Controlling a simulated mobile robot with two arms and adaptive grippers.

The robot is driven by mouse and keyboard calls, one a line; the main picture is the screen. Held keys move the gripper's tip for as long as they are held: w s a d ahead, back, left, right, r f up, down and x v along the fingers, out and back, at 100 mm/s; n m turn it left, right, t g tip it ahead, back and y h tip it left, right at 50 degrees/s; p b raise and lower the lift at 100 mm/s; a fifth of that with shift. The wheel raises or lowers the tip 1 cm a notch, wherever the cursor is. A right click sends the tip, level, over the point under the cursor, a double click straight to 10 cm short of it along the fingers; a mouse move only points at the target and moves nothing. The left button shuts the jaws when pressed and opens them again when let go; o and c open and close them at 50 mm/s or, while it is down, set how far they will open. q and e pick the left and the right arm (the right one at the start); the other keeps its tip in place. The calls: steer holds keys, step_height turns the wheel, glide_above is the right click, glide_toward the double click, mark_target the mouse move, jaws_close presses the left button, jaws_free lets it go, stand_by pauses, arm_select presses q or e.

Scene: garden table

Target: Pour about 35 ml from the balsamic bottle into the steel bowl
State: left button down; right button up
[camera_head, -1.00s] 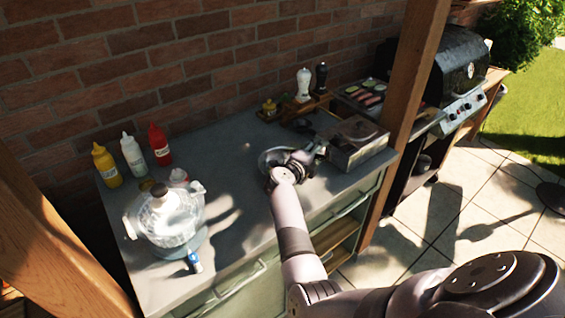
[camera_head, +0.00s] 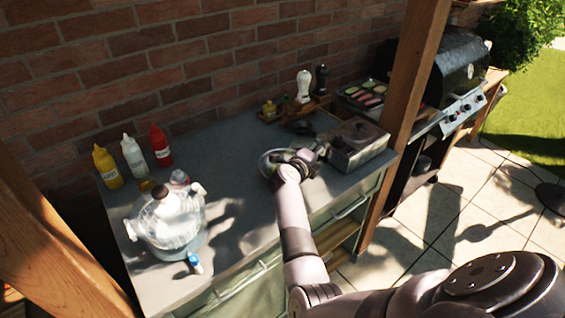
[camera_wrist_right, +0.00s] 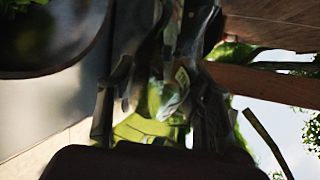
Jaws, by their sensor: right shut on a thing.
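My right gripper (camera_head: 300,160) is over the worktop, at the right side of the steel bowl (camera_head: 266,163). The gripper and wrist cover much of the bowl. In the right wrist view, my right gripper (camera_wrist_right: 163,108) is shut on a dark greenish glass bottle (camera_wrist_right: 168,60), which I take to be the balsamic bottle. A dark round shape with a curved rim, likely the bowl, fills the upper left there. The bottle's mouth and any stream cannot be made out. My left gripper is not in view.
A glass drink dispenser (camera_head: 168,222) stands at the left front, with yellow (camera_head: 106,166), white (camera_head: 134,156) and red (camera_head: 160,146) squeeze bottles behind. A metal tray (camera_head: 352,153) is right of my gripper. White (camera_head: 303,86) and dark (camera_head: 321,79) mills stand at the back.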

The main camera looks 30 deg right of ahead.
steer(key=shift+a+r+m+t+y+p, duration=0.1)
steer(key=shift+r+m+t+y+p, duration=0.25)
steer(key=shift+r+m+p, duration=0.55)
steer(key=shift+f, duration=0.55)
steer(key=shift+w+a+r+y+p, duration=0.15)
steer(key=shift+w+y+p, duration=0.1)
steer(key=shift+p, duration=0.5)
steer(key=shift+m, duration=0.3)
steer(key=shift+t, duration=0.25)
